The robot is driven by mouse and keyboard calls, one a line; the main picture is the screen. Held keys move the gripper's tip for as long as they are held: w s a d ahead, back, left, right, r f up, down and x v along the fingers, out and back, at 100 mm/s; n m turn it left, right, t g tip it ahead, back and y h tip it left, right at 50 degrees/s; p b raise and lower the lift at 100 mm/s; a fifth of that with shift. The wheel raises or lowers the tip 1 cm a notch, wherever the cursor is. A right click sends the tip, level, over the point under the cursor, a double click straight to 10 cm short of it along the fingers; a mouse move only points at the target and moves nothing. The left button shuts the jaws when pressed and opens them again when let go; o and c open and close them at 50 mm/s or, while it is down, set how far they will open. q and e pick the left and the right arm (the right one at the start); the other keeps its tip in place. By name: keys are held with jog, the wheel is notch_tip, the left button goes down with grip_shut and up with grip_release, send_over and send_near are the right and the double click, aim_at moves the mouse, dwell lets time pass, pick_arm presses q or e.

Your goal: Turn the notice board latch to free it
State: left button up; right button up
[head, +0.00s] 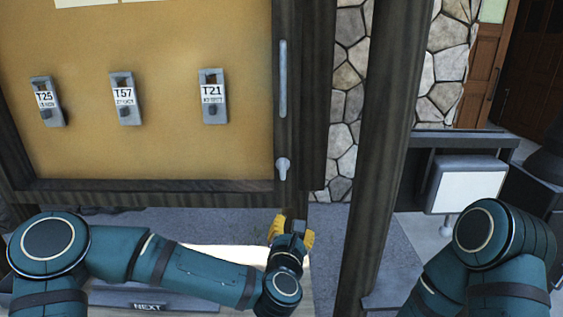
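The notice board (170,150) fills the upper left of the head view, with a tan face and a dark wood frame. Its small grey latch (283,168) sits on the right side of the frame, near the lower corner, below a long vertical grey handle (283,80). My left gripper (291,232), with yellow fingers, is below the latch and apart from it. Its fingertips are small and partly hidden by its own wrist, so its opening is unclear. My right arm shows at the lower right; its gripper is out of view.
Several grey tags hang on the board, among them T25 (47,101), T57 (125,99) and T21 (212,97). A dark wooden post (378,150) stands right of the board, between my arms. A white panel (468,185) stands farther right.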

aim_at(283, 166)
pick_arm(q)
notch_tip(283, 166, up, 10)
jog(key=w+a+f+n+t+y+p, duration=0.1)
jog(key=w+a+n+y+p, duration=0.15)
jog(key=n, duration=0.45)
jog(key=shift+y, duration=0.25)
jog(key=w, duration=0.6)
jog(key=w+p, duration=0.1)
jog(key=w, duration=0.5)
jog(key=shift+w+d+r, duration=0.15)
jog(key=shift+d+r, duration=0.05)
pick_arm(e)
jog(key=r, duration=0.5)
jog(key=shift+w+d+r, duration=0.15)
jog(key=shift+w+d, duration=0.15)
jog(key=shift+d, duration=0.05)
pick_arm(q)
grip_shut()
